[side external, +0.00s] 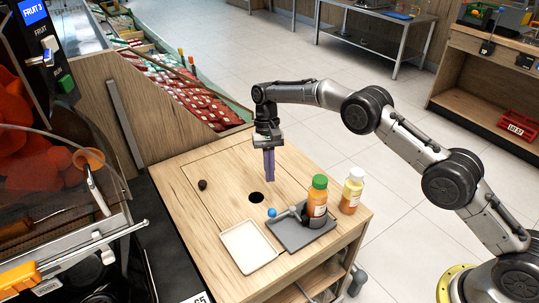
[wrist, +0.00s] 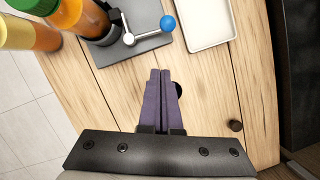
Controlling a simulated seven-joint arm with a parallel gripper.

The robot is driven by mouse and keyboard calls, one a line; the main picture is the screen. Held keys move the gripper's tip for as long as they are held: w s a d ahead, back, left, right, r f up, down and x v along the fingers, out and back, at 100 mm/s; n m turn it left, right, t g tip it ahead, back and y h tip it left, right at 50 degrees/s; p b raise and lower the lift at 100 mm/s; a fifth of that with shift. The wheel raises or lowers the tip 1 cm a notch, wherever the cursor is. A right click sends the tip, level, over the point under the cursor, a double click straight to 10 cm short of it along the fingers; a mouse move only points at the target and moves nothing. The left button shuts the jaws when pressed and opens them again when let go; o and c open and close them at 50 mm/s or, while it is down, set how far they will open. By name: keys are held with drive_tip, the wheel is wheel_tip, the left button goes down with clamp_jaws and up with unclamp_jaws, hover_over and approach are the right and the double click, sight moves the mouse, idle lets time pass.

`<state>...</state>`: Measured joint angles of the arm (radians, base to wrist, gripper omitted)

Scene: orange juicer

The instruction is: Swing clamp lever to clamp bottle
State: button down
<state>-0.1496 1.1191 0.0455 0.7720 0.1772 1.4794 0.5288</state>
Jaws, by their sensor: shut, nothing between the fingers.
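The clamp lever (side external: 283,212) is a metal arm with a blue ball at its end, on a dark grey plate (side external: 301,237). The lever also shows in the wrist view (wrist: 148,35). A green-capped orange bottle (side external: 318,200) stands upright in the dark clamp holder on that plate. My gripper (side external: 269,178) has purple fingers pointing down, above the table and behind the lever in the side view. In the wrist view the fingers (wrist: 159,80) are together and empty, apart from the blue ball (wrist: 167,23).
A white-capped orange bottle (side external: 352,191) stands beside the clamped one. A shallow white tray (side external: 230,246) lies left of the plate. The wooden table (side external: 210,213) has a round hole (side external: 256,197) and a dark knob (side external: 202,185). A juicer machine stands at left.

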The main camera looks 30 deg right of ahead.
drive_tip(key=shift+v, duration=2.75)
